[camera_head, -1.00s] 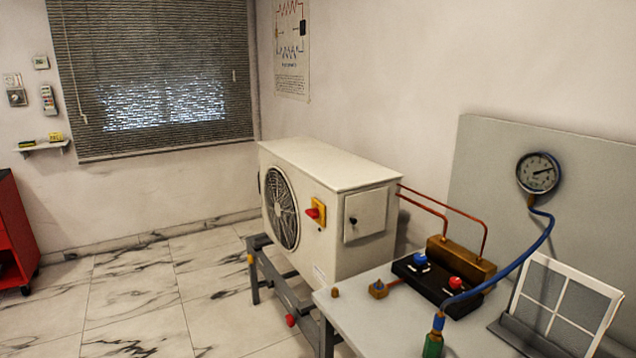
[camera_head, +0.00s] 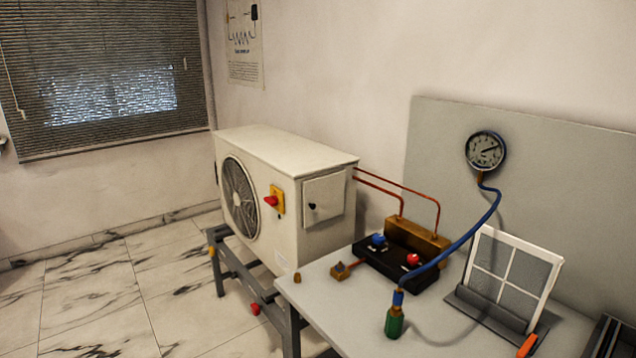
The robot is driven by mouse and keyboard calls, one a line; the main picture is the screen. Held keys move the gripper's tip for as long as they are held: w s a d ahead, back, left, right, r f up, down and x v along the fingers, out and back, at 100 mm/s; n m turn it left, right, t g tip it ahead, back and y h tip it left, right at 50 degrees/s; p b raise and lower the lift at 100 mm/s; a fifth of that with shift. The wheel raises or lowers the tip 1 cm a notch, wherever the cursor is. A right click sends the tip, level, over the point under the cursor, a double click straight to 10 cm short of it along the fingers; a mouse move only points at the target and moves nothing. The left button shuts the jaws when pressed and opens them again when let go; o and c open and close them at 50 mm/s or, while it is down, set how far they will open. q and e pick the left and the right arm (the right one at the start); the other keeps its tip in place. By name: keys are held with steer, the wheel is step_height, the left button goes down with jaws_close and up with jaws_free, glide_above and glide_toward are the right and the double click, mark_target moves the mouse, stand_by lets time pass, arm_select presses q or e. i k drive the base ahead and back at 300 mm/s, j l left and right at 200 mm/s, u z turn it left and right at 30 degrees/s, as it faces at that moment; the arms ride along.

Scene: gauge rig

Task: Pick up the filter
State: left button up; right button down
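The filter (camera_head: 508,270) is a white-framed panel with grey mesh split into panes by a cross. It leans back, seated in a dark grey holder (camera_head: 487,312) on the right part of the grey table. Neither of my grippers shows in the head view, and nothing is touching the filter.
The grey table (camera_head: 340,310) also bears a black manifold block (camera_head: 398,268) with blue and red knobs, and a green bottle-like fitting (camera_head: 394,322) on a blue hose (camera_head: 455,250) to a gauge (camera_head: 486,151). An orange-handled tool (camera_head: 527,345) lies before the filter. A white outdoor unit (camera_head: 290,190) stands left.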

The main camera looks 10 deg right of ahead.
mark_target(518, 276)
steer(key=z, duration=1.3)
steer(key=k+u, duration=0.35)
steer(key=i+l, duration=0.05)
